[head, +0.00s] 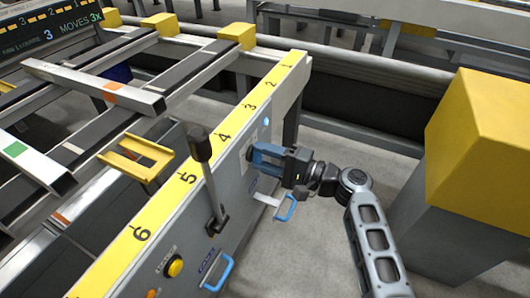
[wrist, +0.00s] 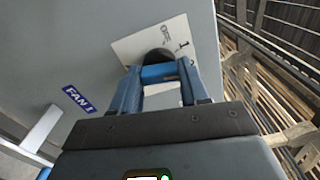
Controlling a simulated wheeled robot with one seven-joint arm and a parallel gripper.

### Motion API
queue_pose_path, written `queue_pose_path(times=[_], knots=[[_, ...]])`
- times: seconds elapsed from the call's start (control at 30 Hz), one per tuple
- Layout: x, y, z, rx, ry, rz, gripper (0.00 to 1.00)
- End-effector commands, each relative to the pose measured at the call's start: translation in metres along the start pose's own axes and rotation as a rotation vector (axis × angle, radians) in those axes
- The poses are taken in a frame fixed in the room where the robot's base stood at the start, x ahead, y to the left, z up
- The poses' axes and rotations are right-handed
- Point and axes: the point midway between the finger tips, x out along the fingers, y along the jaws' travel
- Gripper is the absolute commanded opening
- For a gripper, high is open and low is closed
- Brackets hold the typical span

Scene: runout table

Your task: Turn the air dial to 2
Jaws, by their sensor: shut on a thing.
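The air dial (wrist: 158,55) is a dark round knob on a white plate (wrist: 176,32) fixed to the grey side panel. The plate has small dark markings, too small to read surely; the fingers hide part of it. My gripper (wrist: 158,72), with blue fingers, is shut on the dial, facing the panel straight on. In the head view my gripper (head: 256,156) is against the panel's side below the yellow numbered strip, and it hides the dial there. Which number the dial points to cannot be told.
A FAN 1 label (wrist: 77,98) is beside the dial plate. A yellow-topped block (head: 485,135) stands to the right; grey floor lies between.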

Motion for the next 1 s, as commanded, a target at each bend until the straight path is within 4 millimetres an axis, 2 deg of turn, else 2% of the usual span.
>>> queue_pose_path(times=[0.33, 0.9, 0.93, 1.0], knots=[[-0.0008, 0.0002, -0.0009, 0.145, 0.003, 0.001, 0.14], [-0.0011, 0.0010, -0.0013, 0.171, 0.004, 0.000, 0.14], [-0.0011, 0.0010, -0.0013, 0.171, 0.004, 0.000, 0.47], [-0.0010, 0.0009, -0.0012, 0.171, 0.004, 0.000, 0.54]])
